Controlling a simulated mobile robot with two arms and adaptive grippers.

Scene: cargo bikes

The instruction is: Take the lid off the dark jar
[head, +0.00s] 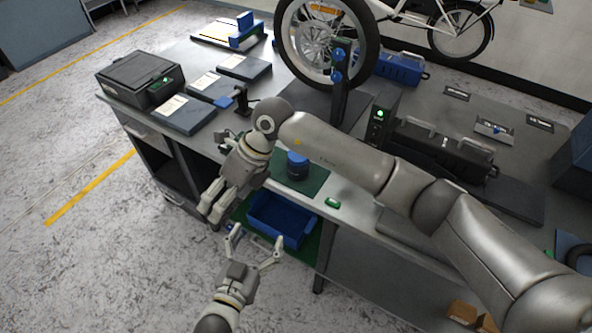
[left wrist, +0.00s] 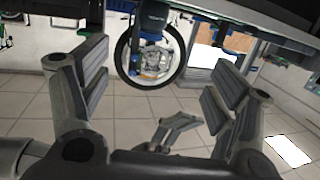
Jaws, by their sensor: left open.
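The dark blue jar (head: 297,168) stands upright on a green mat (head: 316,180) near the bench's front edge. Its blue lid (head: 297,156) appears to sit on top. My left gripper (head: 254,244) is open and empty, in front of the bench and below the jar in the picture. Its spread fingers also show in the left wrist view (left wrist: 158,95), where I cannot make out the jar. My right gripper (head: 211,209) hangs left of the jar, pointing down and left, apart from it. Its fingers look close together, but I cannot tell whether they are shut.
A blue bin (head: 282,221) sits below the bench top, behind my left gripper. A small green item (head: 332,203) lies right of the mat. A black case (head: 140,78) and flat boxes (head: 185,114) are at the left. A wheel (head: 326,42) stands behind. My right arm crosses above the bench.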

